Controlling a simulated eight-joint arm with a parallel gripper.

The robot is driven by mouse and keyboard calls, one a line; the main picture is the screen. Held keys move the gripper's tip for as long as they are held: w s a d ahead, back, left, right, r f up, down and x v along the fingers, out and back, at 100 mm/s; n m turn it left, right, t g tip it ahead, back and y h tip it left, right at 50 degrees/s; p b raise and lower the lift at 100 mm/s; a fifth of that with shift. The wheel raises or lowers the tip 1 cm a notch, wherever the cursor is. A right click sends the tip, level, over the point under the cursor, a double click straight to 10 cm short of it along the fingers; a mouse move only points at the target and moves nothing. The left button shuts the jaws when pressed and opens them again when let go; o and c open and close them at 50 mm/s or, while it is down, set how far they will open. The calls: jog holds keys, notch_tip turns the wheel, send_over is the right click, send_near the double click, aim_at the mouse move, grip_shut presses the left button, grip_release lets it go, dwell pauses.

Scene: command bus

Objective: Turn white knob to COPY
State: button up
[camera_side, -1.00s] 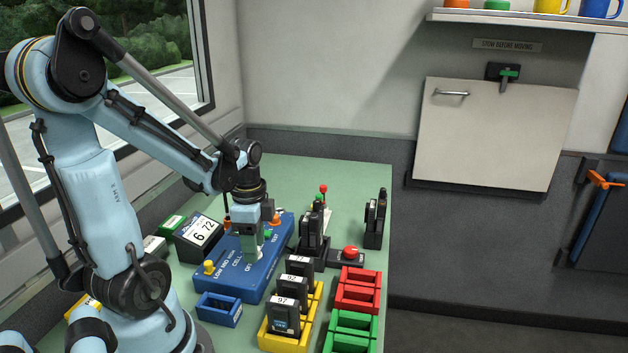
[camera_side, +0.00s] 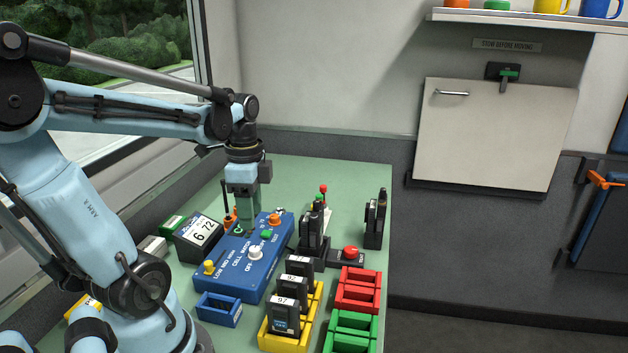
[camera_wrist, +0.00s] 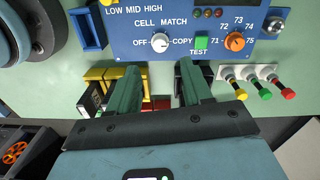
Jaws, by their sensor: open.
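The blue CELL MATCH box (camera_side: 232,272) lies on the green bench. Its white knob (camera_side: 254,252) stands clear in the side view. In the wrist view the white knob (camera_wrist: 160,43) sits between the OFF label at left and the COPY label at right. Which label it points to is too small to tell surely. My gripper (camera_side: 244,226) is beyond the knob in the side view, raised over the far part of the box, apart from the knob. In the wrist view my gripper (camera_wrist: 162,80) has its two green fingers spread and nothing between them.
The box also carries an orange knob (camera_wrist: 235,41), a green TEST button (camera_wrist: 201,42) and a yellow knob (camera_side: 209,267). A blue tray (camera_side: 218,309), a yellow rack (camera_side: 276,338) and red trays (camera_side: 358,290) stand nearby. A red button (camera_side: 351,252) is at right.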

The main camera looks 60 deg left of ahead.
jog(key=shift+r, duration=2)
jog(key=w+d+f+n+t, duration=0.1)
jog(key=w+d+n+t, duration=0.2)
jog(key=d, duration=0.4)
jog(key=w+d+f+n+t, duration=0.2)
jog(key=w+d+n+t, duration=0.1)
jog(key=d, duration=0.5)
jog(key=shift+w+f+n+t, duration=0.2)
jog(key=shift+w+n+t, duration=0.2)
jog(key=shift+n+t, duration=0.3)
jog(key=shift+c, duration=0.2)
